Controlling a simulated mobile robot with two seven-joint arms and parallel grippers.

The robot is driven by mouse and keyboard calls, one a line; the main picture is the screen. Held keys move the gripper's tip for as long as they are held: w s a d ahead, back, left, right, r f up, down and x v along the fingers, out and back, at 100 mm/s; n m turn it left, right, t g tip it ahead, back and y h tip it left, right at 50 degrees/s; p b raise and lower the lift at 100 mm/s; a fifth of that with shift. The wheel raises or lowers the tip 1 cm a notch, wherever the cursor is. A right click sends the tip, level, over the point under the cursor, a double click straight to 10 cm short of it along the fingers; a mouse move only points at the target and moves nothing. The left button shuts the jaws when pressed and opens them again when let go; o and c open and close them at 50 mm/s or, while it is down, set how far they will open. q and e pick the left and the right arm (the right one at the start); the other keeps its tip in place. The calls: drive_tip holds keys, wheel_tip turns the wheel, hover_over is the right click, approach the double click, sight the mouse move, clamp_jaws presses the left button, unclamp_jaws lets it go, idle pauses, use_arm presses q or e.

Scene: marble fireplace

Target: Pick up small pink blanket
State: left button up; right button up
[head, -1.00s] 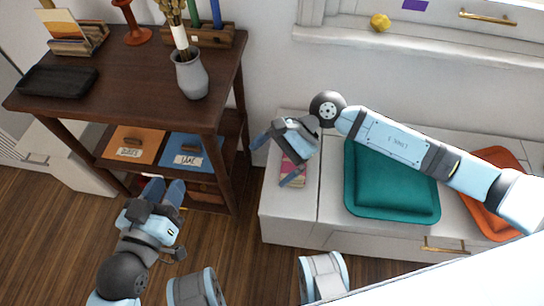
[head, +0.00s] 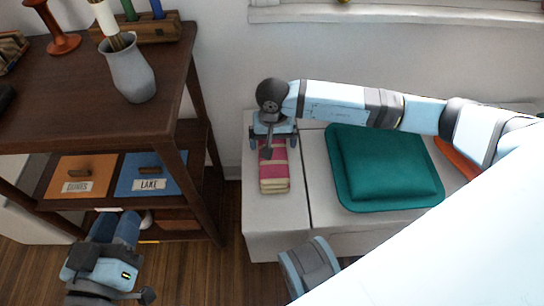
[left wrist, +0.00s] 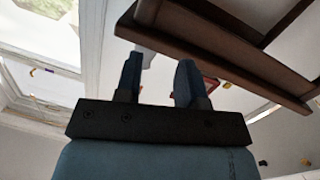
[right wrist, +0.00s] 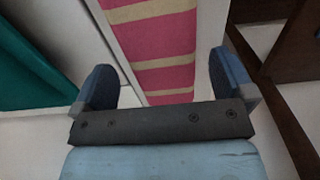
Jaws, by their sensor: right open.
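The small pink blanket (head: 274,177), folded with cream stripes, lies on the left end of the white bench. My right gripper (head: 274,143) is over its far end, pointing down. In the right wrist view, the blanket (right wrist: 155,45) runs between the two spread fingers of my right gripper (right wrist: 162,82), which is open. I cannot tell whether the fingers touch it. My left gripper (head: 114,226) is low at the left, in front of the shelf, away from the blanket. Its fingers (left wrist: 158,80) are apart with nothing between them.
A teal cushion (head: 385,165) lies right of the blanket on the white bench (head: 262,225). An orange cushion (head: 452,155) is partly hidden by my arm. A dark wooden shelf (head: 80,90) with a grey vase (head: 131,75) stands close on the left.

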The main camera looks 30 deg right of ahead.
drive_tip(key=shift+f+b, duration=0.3)
drive_tip(key=shift+f, duration=0.35)
wheel_tip(320, 180, down, 4)
drive_tip(key=shift+a+r+b, duration=0.1)
drive_tip(key=shift+b, duration=0.95)
drive_tip(key=shift+f, duration=0.2)
use_arm(q)
drive_tip(key=shift+w+a+f+m, duration=0.3)
drive_tip(key=shift+w+f+m, duration=0.25)
drive_tip(key=shift+m, duration=0.15)
use_arm(e)
drive_tip(key=shift+r, duration=0.1)
drive_tip(key=c, duration=0.7)
use_arm(q)
drive_tip(key=shift+r, duration=0.1)
use_arm(e)
drive_tip(key=shift+r, duration=0.1)
